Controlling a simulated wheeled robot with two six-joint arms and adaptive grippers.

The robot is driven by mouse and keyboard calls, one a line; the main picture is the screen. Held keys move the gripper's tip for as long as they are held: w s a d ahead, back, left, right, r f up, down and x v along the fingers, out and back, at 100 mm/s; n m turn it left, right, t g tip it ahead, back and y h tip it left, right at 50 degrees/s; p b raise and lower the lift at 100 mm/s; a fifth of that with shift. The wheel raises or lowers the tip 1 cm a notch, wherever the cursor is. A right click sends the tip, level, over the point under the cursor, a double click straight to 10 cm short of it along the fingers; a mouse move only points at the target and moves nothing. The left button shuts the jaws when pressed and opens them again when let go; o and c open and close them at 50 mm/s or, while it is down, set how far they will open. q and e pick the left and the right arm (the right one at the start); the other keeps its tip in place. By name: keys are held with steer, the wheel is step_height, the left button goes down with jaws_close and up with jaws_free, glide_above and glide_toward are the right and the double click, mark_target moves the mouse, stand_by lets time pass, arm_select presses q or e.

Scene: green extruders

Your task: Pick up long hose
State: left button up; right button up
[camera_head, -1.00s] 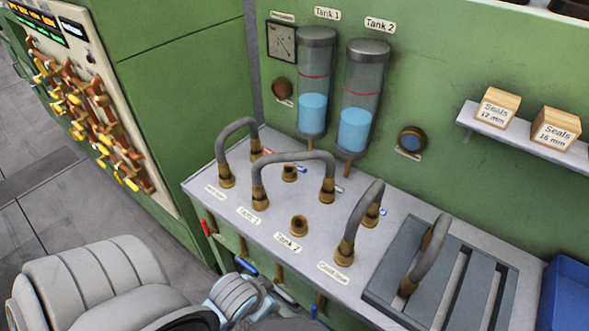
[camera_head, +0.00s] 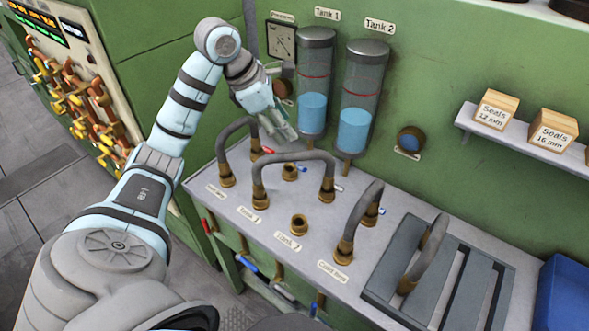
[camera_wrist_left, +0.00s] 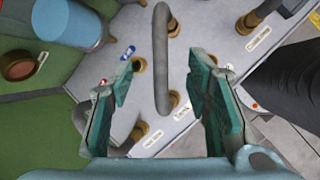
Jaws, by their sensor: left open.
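The long hose (camera_head: 292,157) is a grey arch with brass end fittings, standing upright on the grey bench top, with one end near the Tank 1 label. My left gripper (camera_head: 287,135) is behind and left of it, near Tank 1, and points down. In the left wrist view the hose (camera_wrist_left: 160,60) runs up the picture, ahead of the open fingers (camera_wrist_left: 163,75) and apart from them. Nothing is between the fingertips. My right gripper is not in view.
A shorter hose (camera_head: 222,145) stands left, close under my left gripper. Tank 1 (camera_head: 316,75) and Tank 2 (camera_head: 363,90) hang on the wall behind. An empty brass fitting (camera_head: 299,225) is in front.

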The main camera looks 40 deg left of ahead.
mark_target(293, 154)
arm_select(q)
steer(key=shift+y, duration=0.3)
steer(key=b+x, duration=0.4)
steer(key=x, duration=0.1)
steer(key=s+a+b+x, duration=0.1)
steer(key=b+x, duration=0.1)
steer(key=x, duration=0.1)
steer(key=shift+f, duration=0.6)
steer(key=x, duration=0.5)
steer(key=shift+s+f, duration=0.15)
steer(key=shift+s, duration=0.15)
steer(key=shift+w, duration=0.1)
steer(key=shift+f, duration=0.25)
jaws_close()
